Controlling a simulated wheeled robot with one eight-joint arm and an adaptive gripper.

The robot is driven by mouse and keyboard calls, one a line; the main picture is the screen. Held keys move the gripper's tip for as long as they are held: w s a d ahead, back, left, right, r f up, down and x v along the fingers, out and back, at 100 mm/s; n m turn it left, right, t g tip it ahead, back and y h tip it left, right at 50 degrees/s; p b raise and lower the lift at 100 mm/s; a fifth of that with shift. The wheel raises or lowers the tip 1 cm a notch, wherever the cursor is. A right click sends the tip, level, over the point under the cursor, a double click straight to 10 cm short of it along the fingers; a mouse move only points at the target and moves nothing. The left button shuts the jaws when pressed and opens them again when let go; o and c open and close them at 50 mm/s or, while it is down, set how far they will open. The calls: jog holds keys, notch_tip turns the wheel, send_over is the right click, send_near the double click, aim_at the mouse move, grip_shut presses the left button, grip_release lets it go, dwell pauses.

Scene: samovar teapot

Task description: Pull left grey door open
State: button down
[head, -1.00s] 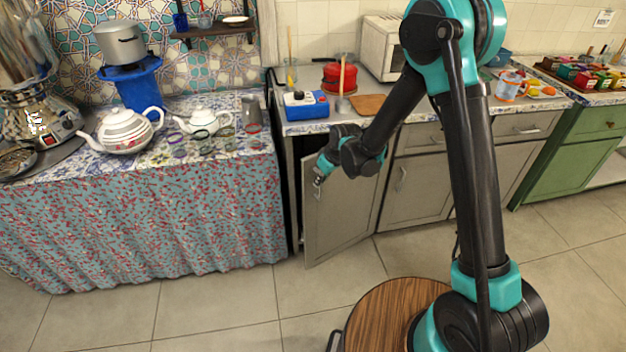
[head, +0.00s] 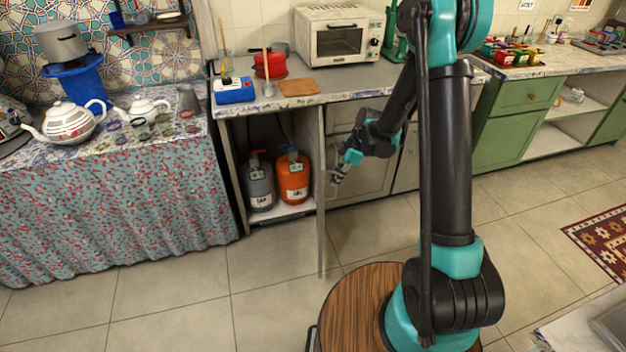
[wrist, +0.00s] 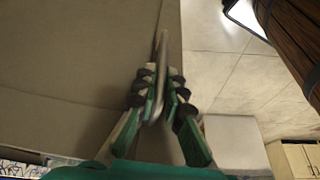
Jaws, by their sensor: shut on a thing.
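The left grey door (head: 321,225) stands swung open and is seen nearly edge-on in the head view. Its flat face (wrist: 80,60) fills the left of the wrist view. My gripper (head: 336,180) is on the right side of the door. In the wrist view my gripper's fingers (wrist: 158,78) are shut around the metal door handle (wrist: 161,48). The open cabinet (head: 284,213) shows a grey gas cylinder (head: 260,187) and an orange gas cylinder (head: 293,182) inside.
A closed grey door (head: 362,170) is behind my gripper. The counter (head: 340,82) above holds a toaster oven (head: 338,35), a red pot (head: 269,66) and a blue-white box (head: 235,91). A cloth-covered table (head: 110,200) stands left. Tiled floor (head: 260,265) in front is clear.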

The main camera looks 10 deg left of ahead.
jog(key=w+d, duration=0.3)
jog(key=d, duration=0.6)
jog(key=shift+w+d, duration=0.3)
jog(key=shift+d, duration=0.1)
jog(key=c, duration=1.6)
grip_release()
jog(key=v, duration=1.2)
